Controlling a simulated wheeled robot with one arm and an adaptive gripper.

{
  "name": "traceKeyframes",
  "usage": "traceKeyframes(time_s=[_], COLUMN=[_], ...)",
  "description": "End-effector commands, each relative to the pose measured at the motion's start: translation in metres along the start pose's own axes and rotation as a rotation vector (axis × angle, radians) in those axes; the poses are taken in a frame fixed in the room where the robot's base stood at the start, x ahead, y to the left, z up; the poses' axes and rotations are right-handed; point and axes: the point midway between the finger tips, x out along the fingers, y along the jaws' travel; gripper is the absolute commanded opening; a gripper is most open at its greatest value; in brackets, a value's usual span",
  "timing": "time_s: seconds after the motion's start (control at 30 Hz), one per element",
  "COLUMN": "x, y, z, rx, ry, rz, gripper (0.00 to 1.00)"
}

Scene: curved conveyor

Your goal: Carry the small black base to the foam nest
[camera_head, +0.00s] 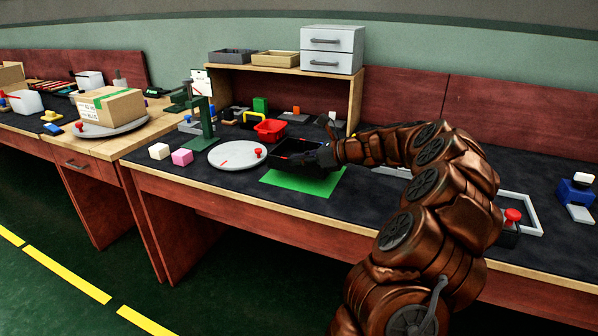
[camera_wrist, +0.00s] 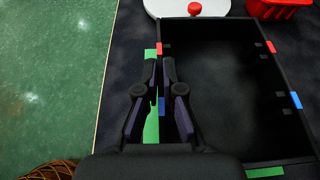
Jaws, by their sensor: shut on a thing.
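The black base appears as an open black tray (camera_head: 284,150) with low walls, over a green mat (camera_head: 305,182) on the bench. In the wrist view, the tray (camera_wrist: 228,90) has red and blue tabs on its rim and looks empty. My gripper (camera_head: 322,158) is at the tray's right side. In the wrist view, my gripper (camera_wrist: 161,70) has its two fingers on either side of a tray wall, shut on it. Green mat shows beside and below the tray. I cannot tell whether the tray touches the mat. I cannot identify the foam nest for certain.
A round white plate (camera_head: 230,156) with a red knob and a red bin (camera_head: 270,130) stand close to the tray. Pink (camera_head: 182,157) and white blocks (camera_head: 159,151) lie left. A wooden shelf (camera_head: 355,95) stands behind. A pale frame (camera_head: 530,210) lies right, past my arm.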

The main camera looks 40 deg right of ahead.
Motion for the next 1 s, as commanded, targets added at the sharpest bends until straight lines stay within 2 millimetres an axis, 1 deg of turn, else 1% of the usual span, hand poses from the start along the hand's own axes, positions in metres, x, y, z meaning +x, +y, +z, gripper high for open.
traceKeyframes(time_s=[0.07, 0.33, 0.7, 0.73, 0.8, 0.93, 1.0], x=[0.002, 0.013, 0.014, 0.014, 0.014, 0.014, 0.014], y=[0.0, 0.001, 0.0, 0.0, 0.0, 0.0, 0.0], z=[-0.004, -0.032, -0.034, -0.034, -0.034, -0.034, -0.034], rx=[0.0, 0.001, 0.0, 0.0, -0.001, 0.0, 0.0], ry=[-0.001, -0.001, -0.001, 0.0, 0.0, 0.0, 0.0], rz=[0.0, 0.002, 0.001, 0.001, 0.001, 0.001, 0.001], gripper=[0.0, 0.0, 0.0, 0.09, 0.16, 0.3, 0.31])
